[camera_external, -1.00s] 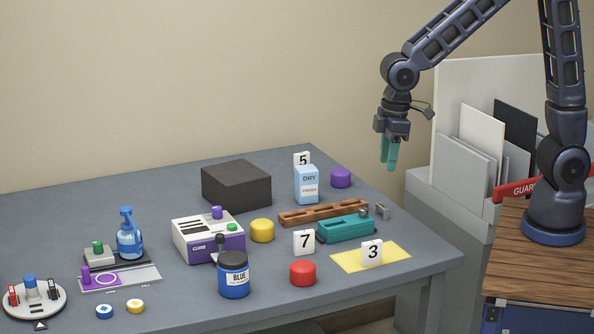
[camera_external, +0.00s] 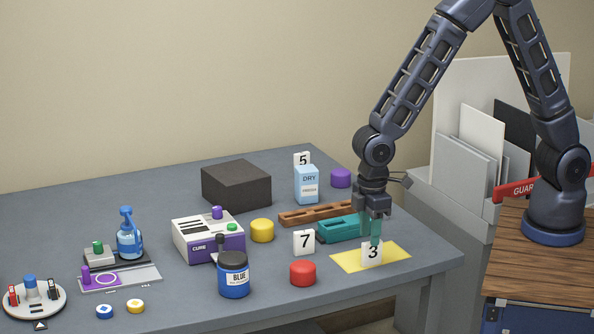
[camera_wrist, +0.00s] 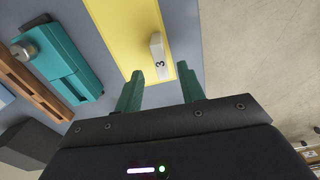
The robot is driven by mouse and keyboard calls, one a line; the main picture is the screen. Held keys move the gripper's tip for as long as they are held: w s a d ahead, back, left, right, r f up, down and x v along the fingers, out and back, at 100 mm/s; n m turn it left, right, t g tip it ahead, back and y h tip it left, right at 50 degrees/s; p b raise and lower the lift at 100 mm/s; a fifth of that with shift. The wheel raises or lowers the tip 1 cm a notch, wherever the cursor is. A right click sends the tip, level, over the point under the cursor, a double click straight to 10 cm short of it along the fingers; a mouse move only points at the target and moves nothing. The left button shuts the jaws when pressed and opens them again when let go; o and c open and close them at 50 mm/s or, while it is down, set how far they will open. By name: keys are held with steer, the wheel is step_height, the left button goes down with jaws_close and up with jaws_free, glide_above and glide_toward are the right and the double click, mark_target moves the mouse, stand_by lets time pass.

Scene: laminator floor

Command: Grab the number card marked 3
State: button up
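The number card marked 3 (camera_external: 372,255) is a small white upright block on a yellow sheet (camera_external: 345,262) near the table's right front edge. My gripper (camera_external: 371,242) points down right above and at the card, its teal fingertips overlapping the card's top edge in the external view. In the wrist view the card (camera_wrist: 158,57) stands beyond the fingertips, roughly between their lines, and my gripper (camera_wrist: 161,72) is open with nothing between its fingers. Whether a fingertip touches the card cannot be told.
A teal tray (camera_external: 338,229) and a brown slotted rack (camera_external: 300,215) lie just behind the sheet. Card 7 (camera_external: 304,242) and a red cylinder (camera_external: 303,273) stand to the left. Card 5 (camera_external: 301,159) is farther back. The sheet's right part is clear.

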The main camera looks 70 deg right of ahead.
mark_target(368, 265)
steer(key=shift+a+f, duration=0.1)
steer(key=shift+f, duration=2.8)
jaws_close()
